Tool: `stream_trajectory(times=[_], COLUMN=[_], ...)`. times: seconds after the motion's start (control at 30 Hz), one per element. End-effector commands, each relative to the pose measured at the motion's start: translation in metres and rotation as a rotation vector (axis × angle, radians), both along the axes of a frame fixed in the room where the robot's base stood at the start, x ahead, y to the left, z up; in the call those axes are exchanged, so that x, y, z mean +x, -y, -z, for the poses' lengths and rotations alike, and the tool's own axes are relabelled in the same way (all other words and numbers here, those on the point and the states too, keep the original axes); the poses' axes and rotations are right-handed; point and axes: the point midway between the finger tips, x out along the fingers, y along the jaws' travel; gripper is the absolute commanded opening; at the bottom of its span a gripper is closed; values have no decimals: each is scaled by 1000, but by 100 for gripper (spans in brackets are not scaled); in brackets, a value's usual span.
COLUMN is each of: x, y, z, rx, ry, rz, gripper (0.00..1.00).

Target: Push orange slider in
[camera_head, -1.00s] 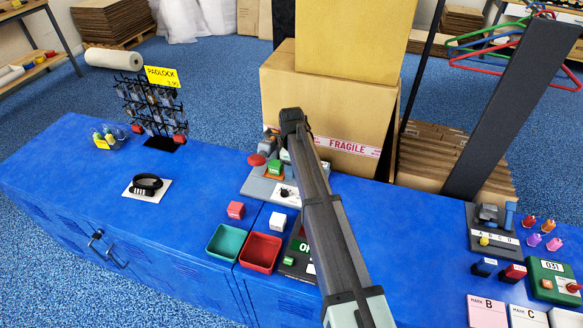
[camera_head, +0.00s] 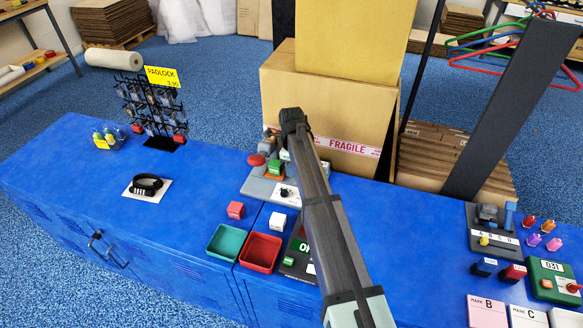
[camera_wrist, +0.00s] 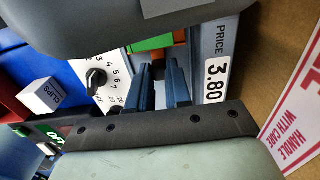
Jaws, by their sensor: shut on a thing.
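A grey device (camera_head: 258,187) stands on the blue counter, left of my arm, with a white dial plate and a black knob (camera_head: 284,192). On it, an orange part, the slider (camera_wrist: 158,50), shows in the wrist view beside a green block (camera_wrist: 151,42). The green block also shows in the head view (camera_head: 275,167). My gripper (camera_wrist: 159,68) has its two dark fingers close together at the orange slider, and is shut on it. The fingers hide part of the slider. In the head view my arm hides the fingertips.
A red mushroom button (camera_head: 256,160) sits at the device's left. A cardboard box (camera_head: 325,105) marked FRAGILE stands close behind. A green tray (camera_head: 226,243), a red tray (camera_head: 261,252), a red block (camera_head: 236,210) and a white block (camera_head: 278,220) lie in front. The left counter has free room.

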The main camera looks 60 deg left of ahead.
Motion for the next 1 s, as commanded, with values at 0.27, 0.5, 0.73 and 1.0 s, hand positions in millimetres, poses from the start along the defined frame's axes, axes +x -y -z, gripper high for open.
stream_trajectory(times=[0.27, 0.5, 0.73, 1.0], x=[-17, -27, -28, -27], y=[-19, -28, -28, -27], z=[0, 0, 0, 0], rx=[0, 2, 4, 1], ry=[0, -1, -2, -1], rz=[-2, 0, -1, 0], gripper=[0, 0, 28, 45])
